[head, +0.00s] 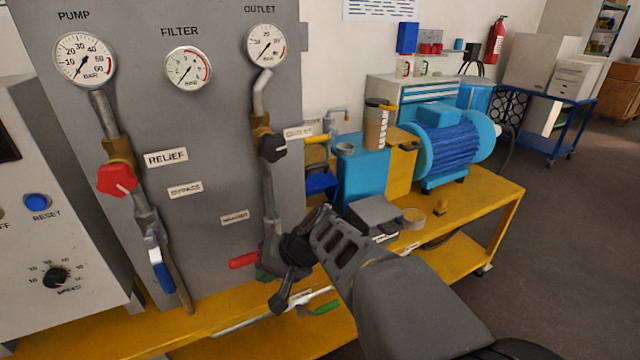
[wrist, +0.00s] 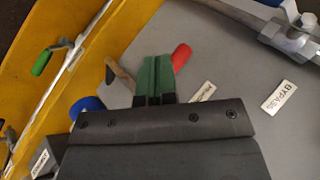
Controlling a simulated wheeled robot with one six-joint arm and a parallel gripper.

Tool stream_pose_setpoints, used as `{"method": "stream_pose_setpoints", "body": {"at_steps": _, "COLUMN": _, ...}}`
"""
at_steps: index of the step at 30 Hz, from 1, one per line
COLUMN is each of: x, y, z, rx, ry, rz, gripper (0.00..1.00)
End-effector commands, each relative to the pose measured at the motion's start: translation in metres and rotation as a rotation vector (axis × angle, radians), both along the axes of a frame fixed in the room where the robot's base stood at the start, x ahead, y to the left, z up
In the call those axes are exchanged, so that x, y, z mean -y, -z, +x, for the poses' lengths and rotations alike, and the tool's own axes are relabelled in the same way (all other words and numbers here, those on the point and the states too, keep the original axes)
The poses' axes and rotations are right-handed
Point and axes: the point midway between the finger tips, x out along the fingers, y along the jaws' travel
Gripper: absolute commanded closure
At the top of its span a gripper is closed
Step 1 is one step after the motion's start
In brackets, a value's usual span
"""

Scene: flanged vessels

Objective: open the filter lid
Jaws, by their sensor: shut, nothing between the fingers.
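A round gauge (head: 188,68) under the word FILTER (head: 180,31) is on the grey panel (head: 215,130) in the head view. I cannot pick out a filter lid in either view. My gripper (head: 264,271) is low in front of the panel, close to a red handle (head: 243,260). In the wrist view its green fingertips (wrist: 154,72) are together with nothing between them. The red handle (wrist: 181,57) shows just beyond and to the right of them. I cannot tell whether they touch. My gripper and wrist hide part of the pipework under the outlet line.
A black-handled valve (head: 273,148) is above my gripper. A red knob (head: 117,179) and a blue lever (head: 163,277) are on the left pipe. A green handle (head: 327,307) is low at the bench. A blue motor (head: 450,145) stands on the yellow bench (head: 480,210) to the right.

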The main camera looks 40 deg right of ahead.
Motion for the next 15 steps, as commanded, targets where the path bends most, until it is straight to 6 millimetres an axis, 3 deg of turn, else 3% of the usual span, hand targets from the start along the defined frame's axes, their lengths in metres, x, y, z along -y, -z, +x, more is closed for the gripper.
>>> {"method": "stream_pose_setpoints", "body": {"at_steps": 1, "x": 0.015, "y": 0.011, "z": 0.015, "rx": 0.054, "ry": 0.093, "rz": 0.092, "gripper": 1.00}}
{"method": "stream_pose_setpoints", "body": {"at_steps": 7, "x": 0.094, "y": -0.010, "z": 0.060, "rx": 0.358, "ry": 0.439, "rz": 0.385, "gripper": 1.00}}
{"method": "stream_pose_setpoints", "body": {"at_steps": 12, "x": 0.171, "y": -0.026, "z": 0.067, "rx": 0.599, "ry": 0.689, "rz": 0.507, "gripper": 1.00}}
{"method": "stream_pose_setpoints", "body": {"at_steps": 15, "x": 0.207, "y": -0.031, "z": 0.062, "rx": 0.704, "ry": 0.800, "rz": 0.542, "gripper": 1.00}}
